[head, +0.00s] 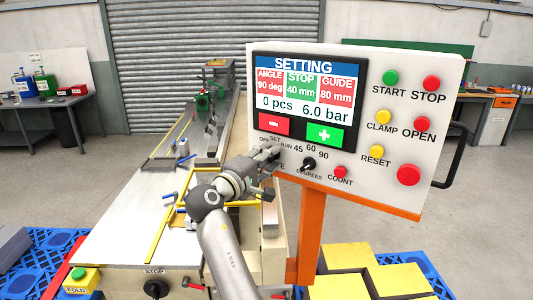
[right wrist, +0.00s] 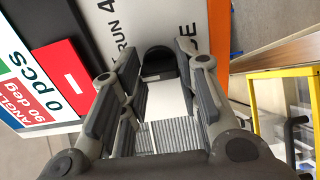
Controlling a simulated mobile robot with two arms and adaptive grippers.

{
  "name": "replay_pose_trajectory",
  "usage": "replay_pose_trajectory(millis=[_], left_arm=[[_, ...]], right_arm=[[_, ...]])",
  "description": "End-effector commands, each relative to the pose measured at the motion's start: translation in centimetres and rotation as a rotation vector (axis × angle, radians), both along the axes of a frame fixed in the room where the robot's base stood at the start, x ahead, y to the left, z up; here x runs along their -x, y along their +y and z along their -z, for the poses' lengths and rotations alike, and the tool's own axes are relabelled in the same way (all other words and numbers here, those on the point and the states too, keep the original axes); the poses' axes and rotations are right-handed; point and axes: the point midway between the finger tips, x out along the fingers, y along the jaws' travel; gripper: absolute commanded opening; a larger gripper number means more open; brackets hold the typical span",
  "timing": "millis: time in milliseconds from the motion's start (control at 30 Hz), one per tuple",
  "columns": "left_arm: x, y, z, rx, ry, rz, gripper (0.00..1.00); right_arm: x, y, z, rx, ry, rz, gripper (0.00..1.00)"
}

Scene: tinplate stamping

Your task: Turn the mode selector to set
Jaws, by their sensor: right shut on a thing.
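The control panel (head: 415,205) fills the right of the head view. Its screen (head: 305,95) reads SETTING. The mode selector, under the OFF, SET and RUN labels (head: 277,142), is mostly hidden by my right gripper (head: 269,155) in the head view. In the right wrist view, the black mode selector knob (right wrist: 158,61) sits between the fingertips of my right gripper (right wrist: 167,65), which is shut on it. Which label its pointer faces cannot be told. My left gripper is not in view.
A degrees knob (head: 308,164) and a red COUNT button (head: 340,172) sit close to the right of my right gripper. An orange post (head: 308,235) carries the panel. The bending machine's table (head: 130,205) lies to the left. Yellow-topped boxes (head: 340,262) stand below the panel.

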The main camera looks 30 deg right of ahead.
Motion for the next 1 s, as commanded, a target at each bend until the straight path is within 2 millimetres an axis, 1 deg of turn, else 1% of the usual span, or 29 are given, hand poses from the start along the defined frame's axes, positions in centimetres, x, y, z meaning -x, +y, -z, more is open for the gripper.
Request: replay_pose_trajectory(millis=[33,533,567,700,1000], left_arm=[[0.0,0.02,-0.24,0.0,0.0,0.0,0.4],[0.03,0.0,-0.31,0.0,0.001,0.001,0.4],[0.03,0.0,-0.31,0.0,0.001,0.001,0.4],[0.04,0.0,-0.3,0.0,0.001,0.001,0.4],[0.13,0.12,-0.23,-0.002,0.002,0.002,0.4]], right_arm=[[0.07,-0.16,-0.26,0.007,0.006,0.003,0.06],[0.07,-0.17,-0.2,0.014,0.02,0.003,0.06],[0.07,-0.17,-0.2,0.014,0.02,0.003,0.34],[0.06,-0.15,-0.16,0.013,0.02,0.003,0.52],[0.02,-0.04,-0.05,0.011,0.02,0.001,0.52]])
